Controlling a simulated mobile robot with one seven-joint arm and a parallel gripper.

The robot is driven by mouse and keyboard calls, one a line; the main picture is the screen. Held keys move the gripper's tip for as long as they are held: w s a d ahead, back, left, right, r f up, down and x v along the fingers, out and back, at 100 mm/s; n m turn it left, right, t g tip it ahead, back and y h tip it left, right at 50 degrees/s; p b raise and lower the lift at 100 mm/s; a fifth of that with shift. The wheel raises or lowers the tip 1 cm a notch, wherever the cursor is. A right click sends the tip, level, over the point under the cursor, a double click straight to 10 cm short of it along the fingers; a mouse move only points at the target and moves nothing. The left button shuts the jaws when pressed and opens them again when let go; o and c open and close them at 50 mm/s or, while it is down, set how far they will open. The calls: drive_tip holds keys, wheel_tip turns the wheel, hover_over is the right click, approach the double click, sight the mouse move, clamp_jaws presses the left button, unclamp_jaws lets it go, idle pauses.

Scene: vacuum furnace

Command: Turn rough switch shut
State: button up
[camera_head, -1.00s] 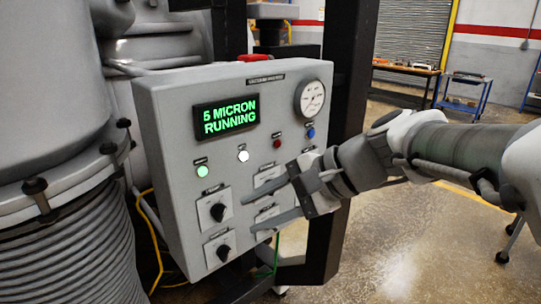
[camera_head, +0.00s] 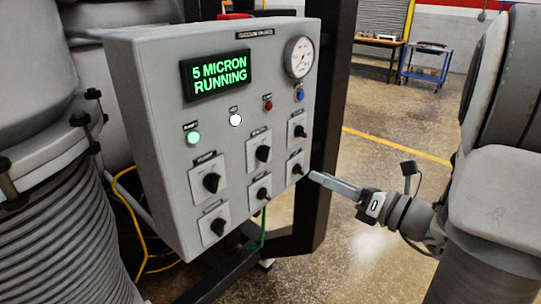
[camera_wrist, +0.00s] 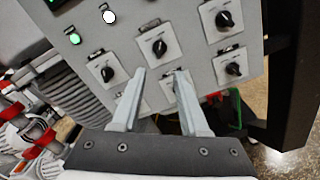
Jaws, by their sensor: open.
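The grey control panel (camera_head: 225,110) carries several black rotary switches on light plates. The labels are too small to read, so I cannot tell which is the rough switch. In the head view the switches include lower right (camera_head: 297,169), lower middle (camera_head: 262,193), upper middle (camera_head: 263,153) and upper left (camera_head: 211,183). My gripper (camera_head: 315,178) is just right of the lower right switch in that view, apparently touching nothing. In the wrist view my open, empty gripper (camera_wrist: 161,72) points at the panel, below the upper middle switch (camera_wrist: 159,47); its fingers partly hide the lower row.
The panel display (camera_head: 218,74) reads "5 MICRON RUNNING". A round gauge (camera_head: 299,57) and small lamps sit on the panel. A dark post (camera_head: 334,120) stands behind its right edge. Ribbed grey hose (camera_head: 60,245) is at left. Floor at right is open.

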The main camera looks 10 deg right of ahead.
sight(269, 154)
drive_tip(key=x, duration=1.4)
clamp_jaws()
